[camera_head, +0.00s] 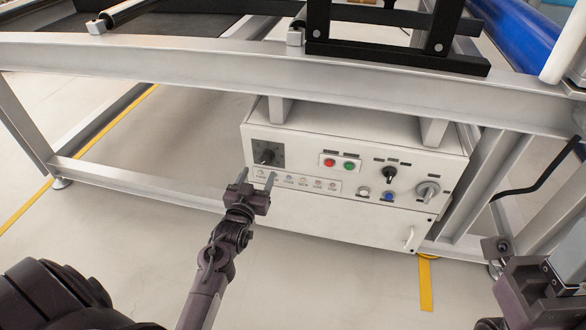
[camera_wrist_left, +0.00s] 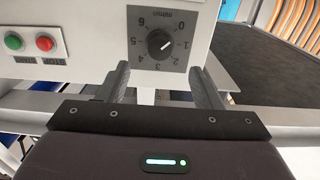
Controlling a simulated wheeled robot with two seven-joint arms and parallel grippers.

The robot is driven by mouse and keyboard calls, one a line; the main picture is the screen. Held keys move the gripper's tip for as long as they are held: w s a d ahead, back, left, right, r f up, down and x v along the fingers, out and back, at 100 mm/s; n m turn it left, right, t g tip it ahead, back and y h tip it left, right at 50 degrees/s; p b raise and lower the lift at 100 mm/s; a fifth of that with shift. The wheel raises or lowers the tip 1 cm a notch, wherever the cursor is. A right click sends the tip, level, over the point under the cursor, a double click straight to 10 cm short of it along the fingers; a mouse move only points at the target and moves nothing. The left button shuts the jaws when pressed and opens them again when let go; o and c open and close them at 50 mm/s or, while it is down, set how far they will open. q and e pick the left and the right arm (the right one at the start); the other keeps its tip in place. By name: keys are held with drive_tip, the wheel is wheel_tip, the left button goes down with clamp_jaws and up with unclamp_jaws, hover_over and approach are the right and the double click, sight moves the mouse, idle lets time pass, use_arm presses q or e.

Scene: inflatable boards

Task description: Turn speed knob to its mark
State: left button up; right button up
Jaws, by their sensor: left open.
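A round black knob (camera_head: 266,156) sits on a dark grey dial plate at the left end of the white control box (camera_head: 350,205). In the left wrist view the knob (camera_wrist_left: 160,44) appears upside down, ringed by numbers from 0 to 6. Its white pointer line appears to lie near the 1. My left gripper (camera_head: 258,175) is open and empty, just in front of and below the dial. In the left wrist view its fingers (camera_wrist_left: 162,82) stand either side of the knob, apart from it. My right gripper (camera_head: 540,285) is partly cut off at the lower right.
The box also carries a red button (camera_head: 329,162), a green button (camera_head: 349,166), another black knob (camera_head: 388,174), a grey rotary switch (camera_head: 427,191) and a blue button (camera_head: 388,197). A metal frame beam (camera_head: 200,65) runs above the box. Open floor lies in front.

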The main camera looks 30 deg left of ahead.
sight(265, 159)
use_arm(q)
drive_tip(key=b+x, duration=0.2)
drive_tip(key=x, duration=0.5)
drive_tip(key=c, duration=0.9)
drive_tip(key=shift+c, duration=0.2)
drive_tip(key=shift+m, duration=0.3)
